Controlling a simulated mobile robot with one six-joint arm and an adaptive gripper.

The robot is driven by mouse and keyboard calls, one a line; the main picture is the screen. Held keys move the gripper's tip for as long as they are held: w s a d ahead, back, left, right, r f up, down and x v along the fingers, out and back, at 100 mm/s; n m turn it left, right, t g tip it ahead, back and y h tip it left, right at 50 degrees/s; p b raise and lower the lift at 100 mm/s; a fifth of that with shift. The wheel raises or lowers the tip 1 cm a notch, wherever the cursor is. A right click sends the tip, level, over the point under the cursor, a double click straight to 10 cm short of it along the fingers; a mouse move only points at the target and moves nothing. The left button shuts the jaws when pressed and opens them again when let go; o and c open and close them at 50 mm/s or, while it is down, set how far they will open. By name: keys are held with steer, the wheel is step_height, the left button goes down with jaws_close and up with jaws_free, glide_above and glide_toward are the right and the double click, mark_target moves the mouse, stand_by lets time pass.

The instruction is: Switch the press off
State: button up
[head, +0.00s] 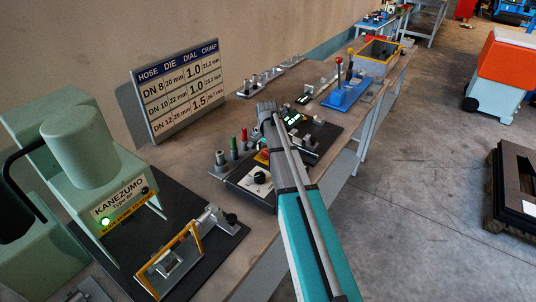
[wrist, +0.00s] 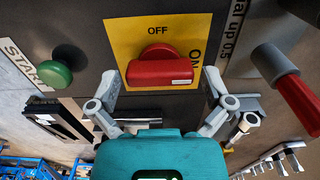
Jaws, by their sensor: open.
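The red rotary switch (wrist: 160,68) sits on a yellow plate (wrist: 125,35) marked OFF at the top and ON at the right. Its handle lies crosswise, with its white-marked end toward ON. My gripper (wrist: 160,80) is open, its fingers on either side of the switch; I cannot tell whether they touch it. The pale green press (head: 85,155), labelled KANEZUMO, stands at the left in the head view with a lit green lamp (head: 105,222). In the head view my arm covers much of the control panel and hides my fingertips.
A green START button (wrist: 56,74) is left of the switch, and a red-handled lever (wrist: 295,100) is at the right. A blue lever stand (head: 347,95) is farther along the bench.

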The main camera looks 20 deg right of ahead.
steer(key=c, duration=0.9)
steer(key=shift+n, duration=0.3)
steer(key=n, duration=0.7)
steer(key=shift+n, duration=0.4)
steer(key=n, duration=0.4)
steer(key=shift+n, duration=0.3)
steer(key=n, duration=0.5)
steer(key=shift+w, duration=0.1)
